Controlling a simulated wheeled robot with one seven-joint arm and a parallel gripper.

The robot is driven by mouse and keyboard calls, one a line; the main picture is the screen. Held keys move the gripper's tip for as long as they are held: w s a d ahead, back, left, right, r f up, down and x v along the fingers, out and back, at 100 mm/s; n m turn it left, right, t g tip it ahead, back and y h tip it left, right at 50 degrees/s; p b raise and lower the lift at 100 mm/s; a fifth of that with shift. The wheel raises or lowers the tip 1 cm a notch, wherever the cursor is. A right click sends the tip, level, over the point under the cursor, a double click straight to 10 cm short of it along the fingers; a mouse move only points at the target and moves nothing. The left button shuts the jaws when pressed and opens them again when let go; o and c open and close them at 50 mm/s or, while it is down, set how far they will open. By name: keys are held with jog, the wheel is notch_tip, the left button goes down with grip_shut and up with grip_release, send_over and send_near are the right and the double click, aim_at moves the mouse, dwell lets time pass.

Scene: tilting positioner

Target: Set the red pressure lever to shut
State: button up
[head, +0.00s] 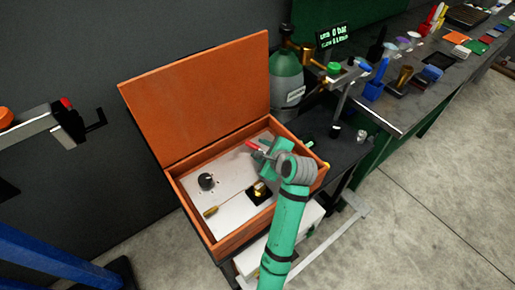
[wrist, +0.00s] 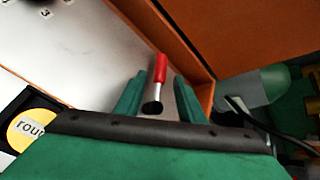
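The red pressure lever (head: 254,146) is on the pale panel (head: 228,172) inside an open orange box (head: 239,239). In the wrist view, the lever (wrist: 160,68) has a red handle and a dark round base. My gripper (head: 264,154) is over the panel's far right part, at the lever. In the wrist view, my gripper (wrist: 159,80) is open, with one green finger on each side of the lever. A gap shows between the lever and each finger. The gripper and wrist hide part of the lever's mount in the head view.
The box's raised lid (head: 205,95) stands behind the panel. A black knob (head: 206,181) and a brass fitting (head: 261,190) are on the panel. A green gas cylinder (head: 286,75) stands behind the box's right side. A display (head: 331,36) reads 0 bar.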

jog(key=shift+x, duration=1.1)
grip_shut()
